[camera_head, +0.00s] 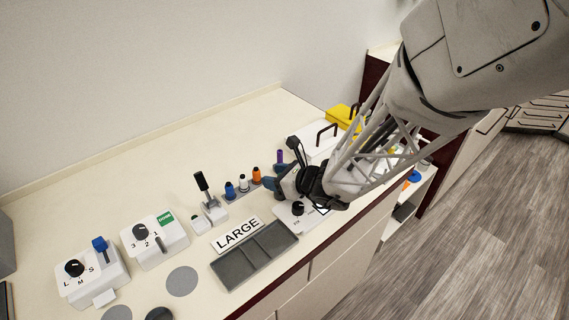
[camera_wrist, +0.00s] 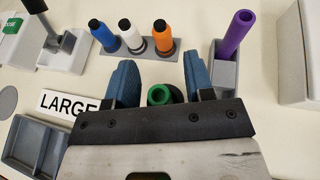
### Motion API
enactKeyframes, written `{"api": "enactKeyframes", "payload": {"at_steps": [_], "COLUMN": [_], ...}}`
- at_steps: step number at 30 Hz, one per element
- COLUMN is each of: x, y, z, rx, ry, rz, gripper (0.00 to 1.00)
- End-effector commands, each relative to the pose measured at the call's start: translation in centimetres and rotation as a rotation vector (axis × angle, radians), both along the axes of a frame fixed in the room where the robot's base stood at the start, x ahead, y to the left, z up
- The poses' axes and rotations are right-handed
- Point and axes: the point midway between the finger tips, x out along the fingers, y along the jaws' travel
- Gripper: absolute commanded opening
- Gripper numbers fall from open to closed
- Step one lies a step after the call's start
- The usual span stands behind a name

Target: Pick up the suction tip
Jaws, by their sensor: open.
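Which thing is the suction tip is not certain. Blue (camera_wrist: 104,37), white (camera_wrist: 131,37) and orange (camera_wrist: 163,38) black-topped pieces stand upright in a grey rack (camera_wrist: 150,56). A purple tube (camera_wrist: 236,46) stands in a grey holder (camera_wrist: 224,75) to their right; its top also shows in the head view (camera_head: 280,157). A green ring-shaped piece (camera_wrist: 162,95) shows between my fingers, partly hidden by my gripper body. My gripper (camera_wrist: 161,68) is open, with its blue fingers apart and no visible grip on anything. Its fingertips appear just in front of the rack.
A LARGE sign (camera_head: 237,234) and grey divided tray (camera_head: 255,254) lie left of my gripper. A black-handled lever (camera_head: 208,197) stands beside the rack. Knob boxes (camera_head: 91,277) (camera_head: 154,239) are farther left. A white box (camera_head: 314,143) and yellow box (camera_head: 340,116) stand right.

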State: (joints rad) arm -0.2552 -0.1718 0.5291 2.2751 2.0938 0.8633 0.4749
Motion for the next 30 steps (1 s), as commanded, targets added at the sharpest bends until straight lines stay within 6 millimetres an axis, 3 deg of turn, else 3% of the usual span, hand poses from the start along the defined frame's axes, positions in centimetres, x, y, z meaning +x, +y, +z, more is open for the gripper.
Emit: {"api": "enactKeyframes", "payload": {"at_steps": [9,19,30], "x": [-0.01,-0.01,0.0], "y": [-0.02,-0.02,-0.01], "z": [0.0,0.01,0.3], "rx": [0.0,0.0,0.0], "ry": [0.0,0.0,-0.001], "rz": [0.0,0.0,0.0], "gripper": [0.48,0.0,0.0]}}
